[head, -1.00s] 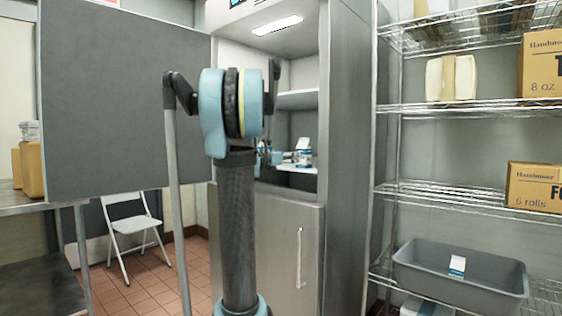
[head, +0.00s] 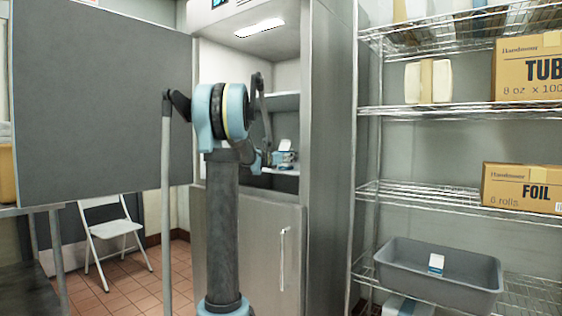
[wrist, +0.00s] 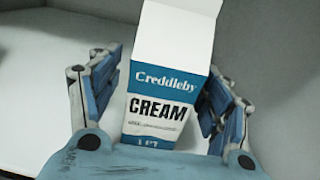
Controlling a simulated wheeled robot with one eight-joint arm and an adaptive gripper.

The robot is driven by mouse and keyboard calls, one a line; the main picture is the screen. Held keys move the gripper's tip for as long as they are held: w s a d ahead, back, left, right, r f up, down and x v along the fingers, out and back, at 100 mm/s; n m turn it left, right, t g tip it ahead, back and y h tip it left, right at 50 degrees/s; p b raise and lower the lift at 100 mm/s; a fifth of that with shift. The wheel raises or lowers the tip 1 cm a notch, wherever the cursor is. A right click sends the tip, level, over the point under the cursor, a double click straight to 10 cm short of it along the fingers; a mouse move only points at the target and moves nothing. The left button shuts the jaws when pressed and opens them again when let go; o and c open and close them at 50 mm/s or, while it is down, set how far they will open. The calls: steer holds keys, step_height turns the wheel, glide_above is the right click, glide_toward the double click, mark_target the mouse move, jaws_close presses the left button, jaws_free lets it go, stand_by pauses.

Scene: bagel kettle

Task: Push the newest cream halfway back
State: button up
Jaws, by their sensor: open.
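A white and blue cream carton (wrist: 160,110) with a pale gabled top fills the middle of the wrist view. It stands on a pale shelf, with its "Creddleby CREAM" label towards me. Small print at its bottom is partly hidden. My gripper (wrist: 160,105) is open, with one blue finger on each side of the carton. The right finger is close to the carton; I cannot tell if it touches. In the head view a carton (head: 285,146) shows inside the open refrigerator (head: 285,215), by my gripper (head: 267,160), which is partly hidden by my arm.
The refrigerator door (head: 100,100) stands open at left. A wire rack (head: 430,108) stands at right, with boxes above and a grey tub (head: 400,275) low down. Another small carton (head: 436,263) is in the tub. A folding chair (head: 115,225) stands behind the door.

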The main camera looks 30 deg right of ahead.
steer(key=c, duration=1.6)
steer(key=shift+o, duration=0.2)
steer(key=shift+r, duration=0.15)
steer(key=shift+w+d, duration=0.15)
steer(key=shift+x, duration=4.2)
steer(key=shift+d, duration=0.1)
steer(key=o, duration=1.5)
steer(key=shift+f, duration=0.25)
steer(key=shift+o, duration=0.2)
